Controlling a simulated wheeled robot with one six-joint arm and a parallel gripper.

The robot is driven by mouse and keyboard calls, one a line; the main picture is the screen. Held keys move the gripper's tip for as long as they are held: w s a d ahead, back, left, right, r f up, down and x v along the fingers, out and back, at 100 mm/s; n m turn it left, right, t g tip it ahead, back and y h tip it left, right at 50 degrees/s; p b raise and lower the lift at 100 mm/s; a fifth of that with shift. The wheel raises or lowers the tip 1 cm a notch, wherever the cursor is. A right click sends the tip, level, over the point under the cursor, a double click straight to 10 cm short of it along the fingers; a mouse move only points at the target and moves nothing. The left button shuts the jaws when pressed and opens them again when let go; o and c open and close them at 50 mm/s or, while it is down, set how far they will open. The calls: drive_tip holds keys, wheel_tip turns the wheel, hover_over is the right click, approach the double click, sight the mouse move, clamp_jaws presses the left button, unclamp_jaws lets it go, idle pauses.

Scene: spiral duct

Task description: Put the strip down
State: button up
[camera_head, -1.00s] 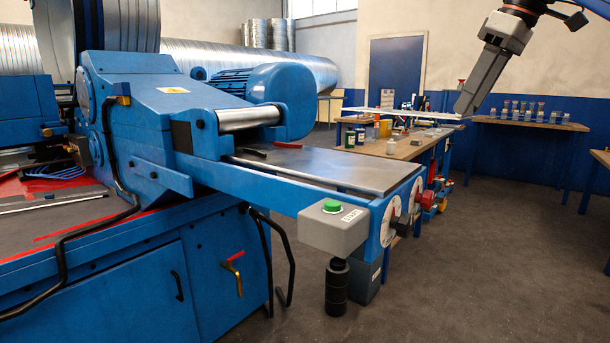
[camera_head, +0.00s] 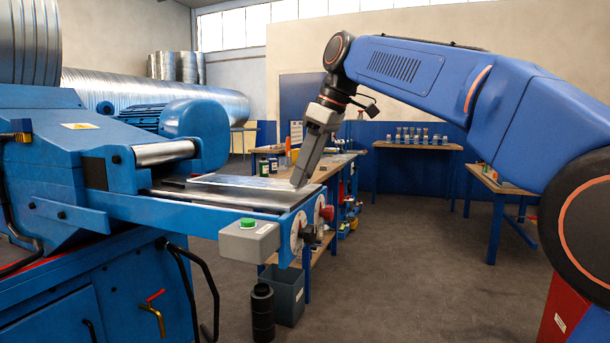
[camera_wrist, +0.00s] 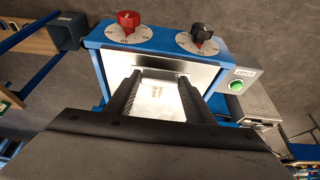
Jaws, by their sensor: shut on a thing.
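The strip (camera_head: 245,184) is a thin, shiny, flat metal piece in the head view. It lies along the flat bed (camera_head: 215,198) of the blue machine, pointing left toward the roller. I cannot tell whether it touches the bed or hangs just above it. My gripper (camera_head: 298,182) is shut on the strip's right end, tilted down over the bed's outer end. In the wrist view, my gripper's dark fingers (camera_wrist: 160,80) stand either side of the bright strip (camera_wrist: 158,97). The strip's far part is hidden there by my gripper body.
A red dial (camera_wrist: 129,20) and a black dial (camera_wrist: 202,34) sit at the bed's end. A grey box with a green button (camera_head: 247,224) juts out at the front. The roller (camera_head: 165,152) is at the bed's left. A workbench (camera_head: 335,160) stands behind; open floor lies right.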

drive_tip(key=shift+f, duration=0.65)
drive_tip(key=o, duration=1.2)
drive_tip(key=shift+f, duration=0.1)
drive_tip(key=shift+o, duration=0.2)
drive_tip(key=v, duration=1.2)
